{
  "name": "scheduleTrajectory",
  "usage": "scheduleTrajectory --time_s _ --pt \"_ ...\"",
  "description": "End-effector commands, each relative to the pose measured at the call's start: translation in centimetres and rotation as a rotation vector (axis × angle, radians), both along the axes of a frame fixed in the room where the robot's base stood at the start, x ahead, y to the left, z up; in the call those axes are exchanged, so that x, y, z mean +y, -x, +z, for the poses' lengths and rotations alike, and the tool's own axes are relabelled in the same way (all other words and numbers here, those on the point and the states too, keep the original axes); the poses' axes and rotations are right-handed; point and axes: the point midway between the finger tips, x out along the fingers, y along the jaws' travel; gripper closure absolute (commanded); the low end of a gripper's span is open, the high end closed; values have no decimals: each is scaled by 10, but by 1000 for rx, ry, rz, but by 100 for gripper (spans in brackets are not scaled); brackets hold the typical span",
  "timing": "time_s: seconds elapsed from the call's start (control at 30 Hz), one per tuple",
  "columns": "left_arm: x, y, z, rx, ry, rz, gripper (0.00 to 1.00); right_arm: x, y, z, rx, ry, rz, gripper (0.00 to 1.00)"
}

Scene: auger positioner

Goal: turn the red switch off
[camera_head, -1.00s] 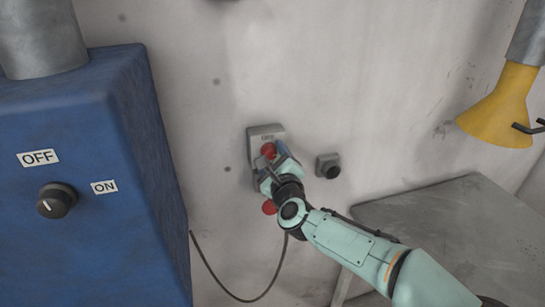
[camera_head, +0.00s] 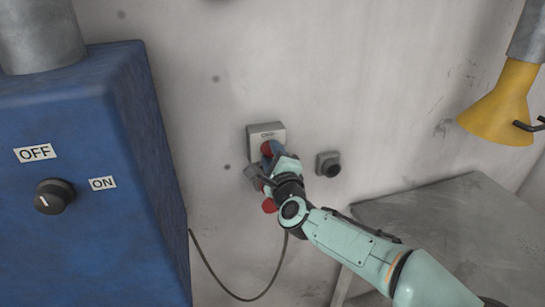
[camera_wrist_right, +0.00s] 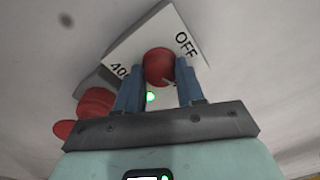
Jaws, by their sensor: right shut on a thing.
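The red switch (camera_wrist_right: 159,66) is a round knob on a light plate with an "OFF" label at one corner and another, partly hidden label at the opposite corner. In the head view its grey switch box (camera_head: 266,130) is on the wall, and my gripper covers most of the knob. My right gripper (camera_head: 266,160) is at the box. In the right wrist view its two blue fingers (camera_wrist_right: 159,75) are on either side of the red knob and shut on it. The knob's pointer direction is hard to tell. My left gripper is out of view.
A blue cabinet (camera_head: 85,230) with a black dial (camera_head: 55,197) stands at left. A small dark knob (camera_head: 328,164) is on the wall to the right, above a grey table (camera_head: 450,220).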

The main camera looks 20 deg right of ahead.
Motion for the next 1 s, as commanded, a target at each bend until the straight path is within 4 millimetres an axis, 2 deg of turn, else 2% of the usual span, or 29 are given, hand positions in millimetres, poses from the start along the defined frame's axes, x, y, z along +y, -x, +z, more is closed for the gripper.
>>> scheduleTrajectory --time_s 1.0 --pt "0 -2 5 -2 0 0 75 -1 0 5 -39 952 -3 92"
